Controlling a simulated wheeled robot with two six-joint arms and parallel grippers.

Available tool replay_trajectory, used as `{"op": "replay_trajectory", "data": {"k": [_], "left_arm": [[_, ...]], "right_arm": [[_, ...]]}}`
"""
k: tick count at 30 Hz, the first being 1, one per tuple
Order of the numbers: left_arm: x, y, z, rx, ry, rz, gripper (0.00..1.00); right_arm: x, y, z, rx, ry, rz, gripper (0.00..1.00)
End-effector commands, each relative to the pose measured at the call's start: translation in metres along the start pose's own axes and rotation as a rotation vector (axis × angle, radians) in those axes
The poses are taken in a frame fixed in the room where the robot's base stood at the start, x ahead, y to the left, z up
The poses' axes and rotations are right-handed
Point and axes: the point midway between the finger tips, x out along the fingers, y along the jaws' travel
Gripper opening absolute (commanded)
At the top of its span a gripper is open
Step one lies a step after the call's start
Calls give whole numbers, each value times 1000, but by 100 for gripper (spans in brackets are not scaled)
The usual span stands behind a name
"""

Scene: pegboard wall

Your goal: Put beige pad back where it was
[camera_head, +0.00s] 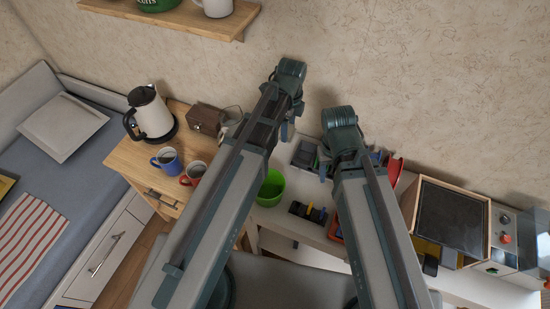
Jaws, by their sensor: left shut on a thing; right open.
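I cannot make out a beige pad for certain. A pale square cushion (62,127) lies on the bed at the left; its colour looks more light grey than beige. My two arms rise from the bottom of the head view and bend in front of the wall. Both grippers are hidden behind my arm links, so neither the fingers nor anything between them shows.
A wooden cabinet (128,158) carries a kettle (150,112), a brown box (206,120) and two mugs, blue (168,160) and red (193,174). The white counter (271,219) holds a green bowl (271,190), small items and a dark-fronted box (450,218). A shelf (175,15) hangs above.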

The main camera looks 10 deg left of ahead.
Motion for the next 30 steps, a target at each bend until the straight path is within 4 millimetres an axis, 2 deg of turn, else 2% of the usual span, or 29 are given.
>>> {"op": "replay_trajectory", "data": {"k": [1,3,9,13,17,27,30], "left_arm": [[20,-5,9,3,0,0,29],[28,-8,17,12,0,0,29],[37,-12,29,28,0,0,29],[37,-11,30,30,-1,0,29],[46,-11,30,29,-1,0,29],[96,-11,29,29,-1,0,29],[101,-11,29,29,-1,0,29]], "right_arm": [[20,-2,-1,0,0,0,50],[28,-3,-2,1,0,0,50],[37,-4,-2,1,0,0,50],[37,-4,-2,1,0,0,50],[46,-4,-3,1,0,0,50],[95,-9,-6,1,0,0,50],[100,-10,-6,1,0,0,50]]}}
